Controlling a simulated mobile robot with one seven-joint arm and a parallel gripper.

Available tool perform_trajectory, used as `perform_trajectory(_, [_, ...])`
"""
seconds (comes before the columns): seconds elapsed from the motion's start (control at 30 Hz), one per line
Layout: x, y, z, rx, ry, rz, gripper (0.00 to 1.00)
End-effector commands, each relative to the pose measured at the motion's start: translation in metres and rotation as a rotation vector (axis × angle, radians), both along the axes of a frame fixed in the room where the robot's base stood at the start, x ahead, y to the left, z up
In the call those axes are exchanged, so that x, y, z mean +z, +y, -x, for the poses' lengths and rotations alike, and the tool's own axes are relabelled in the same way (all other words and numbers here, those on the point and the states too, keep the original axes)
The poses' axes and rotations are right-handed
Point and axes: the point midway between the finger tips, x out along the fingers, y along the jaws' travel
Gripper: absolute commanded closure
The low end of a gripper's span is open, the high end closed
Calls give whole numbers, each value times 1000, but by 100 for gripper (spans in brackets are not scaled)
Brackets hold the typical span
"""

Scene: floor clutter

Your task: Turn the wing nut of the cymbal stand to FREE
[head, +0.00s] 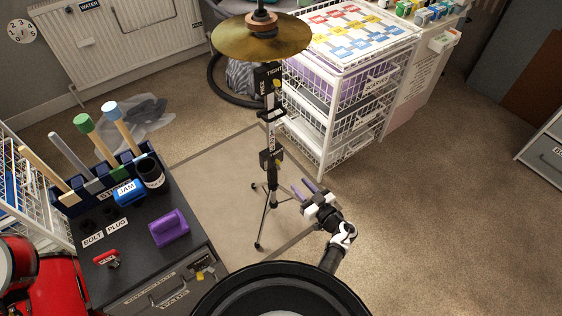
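The cymbal stand (271,180) stands upright on a pale mat, its tripod legs spread. A brass cymbal (262,40) sits near its top. Below the cymbal is a black block (267,78) with white labels; one reads TIGHT and the other seems to read FREE. A small yellowish piece (278,84) at the block's right side may be the wing nut; its setting is too small to tell. My gripper (301,185) is low to the right of the stand, apart from it. Its two purple fingers are spaced apart with nothing between them.
A white wire drawer unit (345,95) stands close behind and right of the stand. A dark cabinet (140,225) with a tool rack, blue JAM tub (128,192) and purple block (168,228) is at left. The carpet at right is clear.

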Motion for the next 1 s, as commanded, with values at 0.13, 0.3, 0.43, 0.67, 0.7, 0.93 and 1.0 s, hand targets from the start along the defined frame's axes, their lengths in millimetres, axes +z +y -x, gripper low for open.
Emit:
perform_trajectory(0.13, [1, 19, -26, 5, -4, 2, 67])
perform_trajectory(0.3, [1, 42, -56, 5, -4, 2, 67])
perform_trajectory(0.43, [1, 56, -76, 4, -6, 2, 67])
perform_trajectory(0.67, [1, 70, -96, 1, -4, 2, 67])
perform_trajectory(0.7, [1, 71, -97, 1, -4, 2, 67])
perform_trajectory(0.93, [2, 73, -99, 1, -4, 2, 67])
perform_trajectory(1.0, [2, 72, -99, 1, -4, 2, 67])
